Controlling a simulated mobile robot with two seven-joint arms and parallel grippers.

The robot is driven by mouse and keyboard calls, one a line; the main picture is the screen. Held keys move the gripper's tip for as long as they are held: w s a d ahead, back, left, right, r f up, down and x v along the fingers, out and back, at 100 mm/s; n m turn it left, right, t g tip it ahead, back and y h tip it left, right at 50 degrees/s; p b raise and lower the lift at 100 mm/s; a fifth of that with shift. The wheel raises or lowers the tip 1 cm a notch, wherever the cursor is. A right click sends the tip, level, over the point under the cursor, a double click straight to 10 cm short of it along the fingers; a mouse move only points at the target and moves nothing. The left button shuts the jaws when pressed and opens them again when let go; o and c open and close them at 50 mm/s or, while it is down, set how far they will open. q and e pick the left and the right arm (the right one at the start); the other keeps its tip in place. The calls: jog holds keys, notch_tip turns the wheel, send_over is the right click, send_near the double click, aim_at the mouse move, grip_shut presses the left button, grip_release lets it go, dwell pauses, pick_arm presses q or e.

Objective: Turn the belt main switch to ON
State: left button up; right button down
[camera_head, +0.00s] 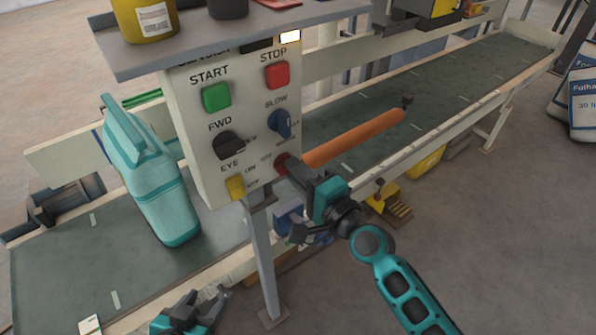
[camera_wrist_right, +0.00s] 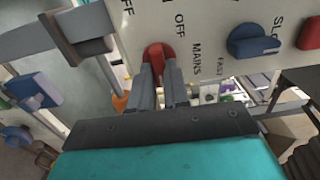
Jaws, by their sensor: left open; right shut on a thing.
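The control panel (camera_head: 205,140) is a pale box with labelled buttons and knobs. The red mains switch (camera_head: 282,163) is at its lower right. My right gripper (camera_head: 292,168) is shut on this red knob. In the right wrist view the two fingers of my right gripper (camera_wrist_right: 159,72) clasp the red knob (camera_wrist_right: 157,52), beside the words OFF and MAINS. The fingers hide part of the knob, and I cannot tell exactly which way it points. My left gripper (camera_head: 190,318) is open and empty at the bottom, low near the belt's edge.
A blue speed knob (camera_head: 280,124) is just above the red one. A black FWD knob (camera_head: 228,145) and yellow EYE switch (camera_head: 235,187) are to the left. A teal jug (camera_head: 155,180) stands on the belt (camera_head: 50,270). An orange bar (camera_head: 355,138) passes behind my right gripper.

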dwell(0.3)
jog(key=c, duration=1.1)
grip_release()
jog(key=b+v, duration=0.1)
jog(key=v, duration=1.2)
